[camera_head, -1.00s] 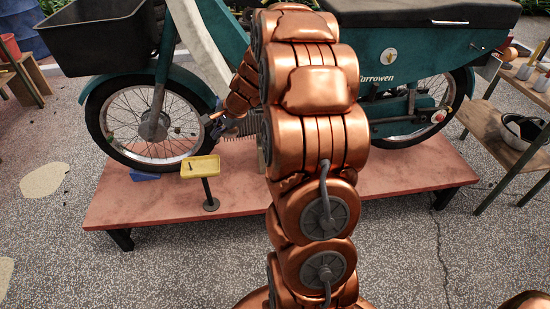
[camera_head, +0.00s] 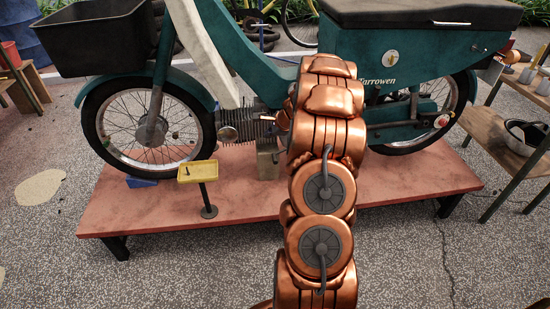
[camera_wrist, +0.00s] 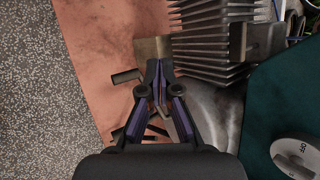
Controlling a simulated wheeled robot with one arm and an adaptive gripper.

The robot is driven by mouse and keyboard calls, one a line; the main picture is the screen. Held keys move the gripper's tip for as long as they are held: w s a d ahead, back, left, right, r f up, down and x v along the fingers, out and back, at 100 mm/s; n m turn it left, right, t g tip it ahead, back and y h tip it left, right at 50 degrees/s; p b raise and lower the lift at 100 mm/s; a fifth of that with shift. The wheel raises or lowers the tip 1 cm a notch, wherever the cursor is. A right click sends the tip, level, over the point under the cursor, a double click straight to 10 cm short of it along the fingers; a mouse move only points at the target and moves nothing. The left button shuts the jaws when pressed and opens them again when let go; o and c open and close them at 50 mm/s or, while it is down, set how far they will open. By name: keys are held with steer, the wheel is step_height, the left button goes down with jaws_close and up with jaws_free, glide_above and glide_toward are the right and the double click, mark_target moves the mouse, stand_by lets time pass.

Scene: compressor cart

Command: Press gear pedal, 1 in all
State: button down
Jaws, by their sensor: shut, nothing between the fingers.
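The teal moped (camera_head: 345,60) stands on a low red platform. Its finned engine (camera_head: 250,127) shows left of my arm in the head view, and its fins (camera_wrist: 215,45) fill the upper right of the wrist view. My gripper (camera_wrist: 158,72) is shut and empty, pointing in beside the engine. A short dark peg (camera_wrist: 127,76) shows just left of the fingertips, and dark bars (camera_wrist: 122,133) lie lower, partly behind the fingers. One of these may be part of the gear pedal; I cannot tell which. In the head view my arm hides the gripper.
A small yellow tray on a stand (camera_head: 198,171) is on the platform (camera_head: 140,212) near the front wheel. A metal block (camera_head: 267,160) sits under the engine. A wooden bench (camera_head: 490,125) is at right. A knob marked OFF (camera_wrist: 295,155) is right of my gripper.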

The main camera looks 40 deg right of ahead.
steer(key=b, duration=0.6)
glide_above(275, 158)
steer(key=f, duration=0.6)
steer(key=shift+w+a+f, duration=0.25)
steer(key=shift+a, duration=0.1)
steer(key=shift+s+d+f+b, duration=0.15)
steer(key=shift+f+b, duration=0.3)
steer(key=shift+f, duration=0.6)
steer(key=shift+f, duration=0.25)
steer(key=shift+f, duration=0.2)
steer(key=shift+s+d+f+b, duration=0.15)
steer(key=shift+f+b, duration=0.25)
steer(key=shift+f, duration=0.35)
steer(key=shift+d+f+b, duration=0.1)
steer(key=shift+f+b, duration=0.25)
steer(key=shift+f, duration=0.35)
stand_by(1.7)
stand_by(0.5)
steer(key=shift+w+a+r+p, duration=0.15)
steer(key=shift+r+p, duration=0.8)
steer(key=shift+w+a+r+p, duration=0.1)
steer(key=shift+r+p, duration=0.8)
steer(key=shift+r, duration=0.05)
